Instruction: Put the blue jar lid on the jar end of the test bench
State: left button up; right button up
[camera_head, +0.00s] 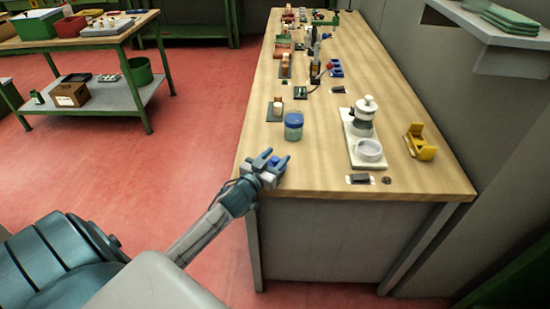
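My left gripper (268,165) is at the near left corner of the wooden test bench (320,172). Its grey-blue fingers are apart, with a small deep-blue piece, which looks like the blue jar lid (279,162), between them. The fingers hide part of it, and I cannot tell whether it touches the bench top. A glass jar (293,132) with a blue top stands upright on the bench, just beyond the gripper. My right gripper is not in view.
A white stand with a white device (364,108) and a round clear dish (369,150) is right of the jar. A yellow holder (420,142) is near the right edge. Small items line the bench's far part. The near left bench top is mostly clear.

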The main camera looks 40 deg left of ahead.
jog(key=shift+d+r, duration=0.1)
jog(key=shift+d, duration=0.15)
pick_arm(q)
jog(key=shift+s, duration=0.15)
jog(key=s+b, duration=0.2)
jog(key=s, duration=0.1)
jog(key=s+b, duration=0.2)
jog(key=s, duration=0.2)
jog(key=shift+s+d+f+b, duration=0.1)
jog(key=shift+s+f+b, duration=0.1)
jog(key=shift+s+b, duration=0.15)
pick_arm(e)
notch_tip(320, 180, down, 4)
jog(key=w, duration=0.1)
pick_arm(q)
jog(key=shift+s+d+r+b, duration=0.15)
jog(key=shift+s+b, duration=0.2)
jog(key=shift+s, duration=0.65)
jog(key=shift+s+a+r+b, duration=0.1)
jog(key=shift+s+b, duration=0.25)
jog(key=shift+s, duration=0.65)
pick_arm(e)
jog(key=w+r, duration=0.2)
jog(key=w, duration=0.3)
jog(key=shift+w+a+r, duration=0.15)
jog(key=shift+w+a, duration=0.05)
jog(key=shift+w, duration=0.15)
